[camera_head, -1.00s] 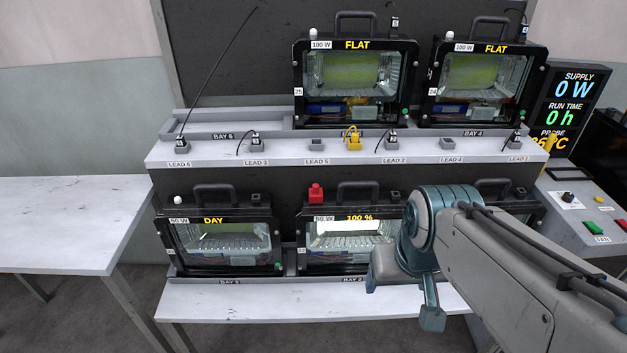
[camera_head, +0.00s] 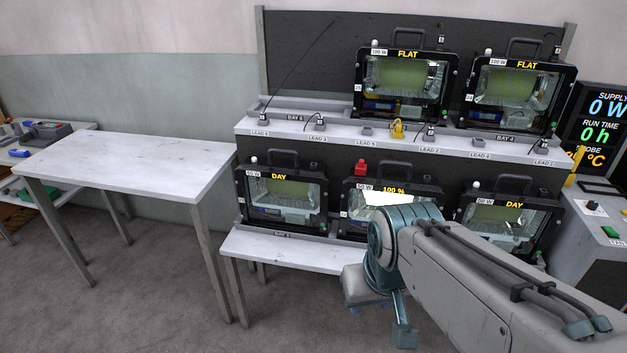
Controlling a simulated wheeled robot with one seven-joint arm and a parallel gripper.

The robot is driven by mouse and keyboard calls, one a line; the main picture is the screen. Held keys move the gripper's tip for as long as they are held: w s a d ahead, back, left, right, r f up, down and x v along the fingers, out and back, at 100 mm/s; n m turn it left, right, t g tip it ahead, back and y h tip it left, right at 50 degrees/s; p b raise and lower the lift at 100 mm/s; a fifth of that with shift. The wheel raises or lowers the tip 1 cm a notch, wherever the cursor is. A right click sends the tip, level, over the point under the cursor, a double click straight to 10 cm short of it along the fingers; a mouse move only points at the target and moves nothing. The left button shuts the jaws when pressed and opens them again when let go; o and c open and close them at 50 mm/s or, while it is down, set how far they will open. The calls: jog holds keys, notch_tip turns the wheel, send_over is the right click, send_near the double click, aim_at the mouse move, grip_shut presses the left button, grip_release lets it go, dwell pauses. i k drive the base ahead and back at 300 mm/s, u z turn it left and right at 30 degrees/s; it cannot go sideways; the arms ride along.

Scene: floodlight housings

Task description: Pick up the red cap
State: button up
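The red cap (camera_head: 360,167) sits on top of the middle lower floodlight housing (camera_head: 352,203), the one reading "100 %", at its left end beside the handle. My gripper (camera_head: 380,318) is at the lower middle of the view, in front of the lower shelf and well below and apart from the red cap. One finger hangs down and the rest is turned away or hidden by my arm, so its opening cannot be judged. My arm also covers part of the middle lower housing and the shelf in front of it.
Other housings stand at the lower left (camera_head: 285,200), lower right (camera_head: 508,222) and on the upper shelf (camera_head: 405,85). A yellow plug (camera_head: 398,129) sits on the lead ledge. A bare white table (camera_head: 125,160) stands left, with a cluttered bench beyond. A control console (camera_head: 600,215) stands right.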

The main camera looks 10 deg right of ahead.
aim_at(361, 167)
jog(key=z, duration=1.25)
jog(key=k, duration=0.15)
jog(key=u, duration=1.95)
jog(key=i, duration=1.15)
jog(key=z, duration=1.25)
jog(key=i, duration=0.8)
jog(key=z, duration=0.9)
